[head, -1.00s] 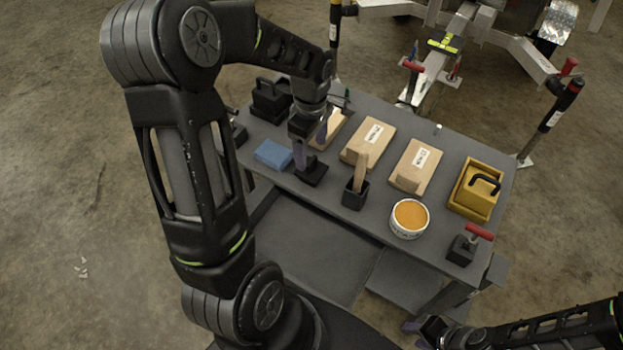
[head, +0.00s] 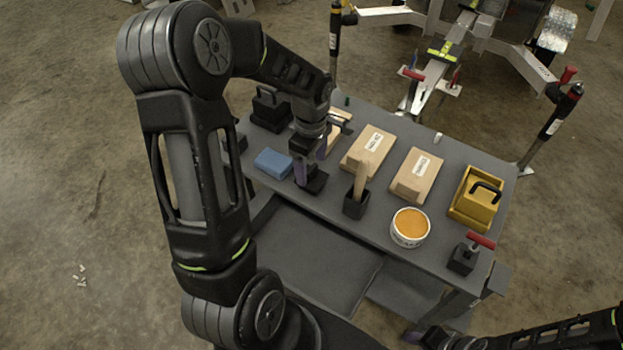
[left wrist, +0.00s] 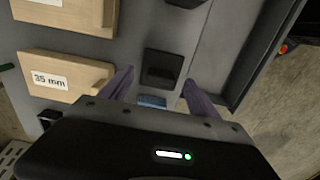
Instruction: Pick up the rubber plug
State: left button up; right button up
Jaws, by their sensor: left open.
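A low black square block with a recessed top (left wrist: 160,68) stands at the front edge of the table, and also shows in the head view (head: 314,183). It is the likeliest rubber plug, or a holder for it; I cannot tell which. My left gripper (head: 309,165) is just above it, fingers pointing down. In the left wrist view the gripper (left wrist: 157,80) is open and empty, with the block between and beyond its purple fingertips. Contact is not visible. My right gripper (head: 424,336) is low at the bottom right, clear of the table, its jaws unclear.
A blue block (head: 273,163) lies close left of my left gripper. A black holder with a wooden stick (head: 355,204) stands close right. Labelled wooden blocks (head: 368,150) lie behind. A tub of orange stuff (head: 410,227), yellow box (head: 470,208) and red-handled black block (head: 463,258) are farther right.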

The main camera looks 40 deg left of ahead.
aim_at(311, 177)
pick_arm(q)
notch_tip(311, 177, down, 5)
jog(key=shift+f, duration=0.1)
jog(key=shift+c, duration=0.5)
jog(key=c, duration=1)
